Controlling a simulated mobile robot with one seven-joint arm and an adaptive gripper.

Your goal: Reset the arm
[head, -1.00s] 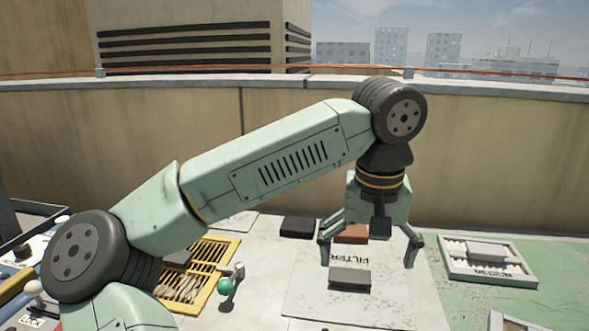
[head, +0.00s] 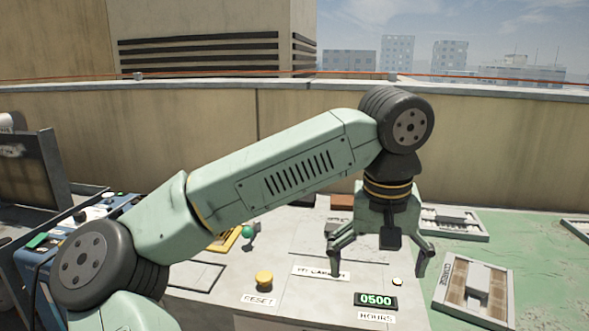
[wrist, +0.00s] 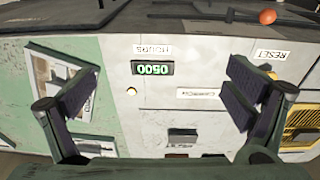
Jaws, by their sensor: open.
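My gripper (head: 380,262) hangs fingers down above the pale panel (head: 310,240), with its fingers spread wide and nothing between them. My arm is raised and bent over the worktop. In the wrist view, my gripper (wrist: 163,95) has one finger over the green area and the other near the RESET label. A green display (head: 375,301) reads 0500 above the HOURS label (head: 376,317).
A tray marked CARTRIDGE (head: 498,308) lies on the green surface at right, with another tray (head: 453,222) behind it. A small pale button (head: 397,281) sits near the display. A green-knobbed lever (head: 248,231) stands at left. A parapet wall (head: 520,165) closes the back.

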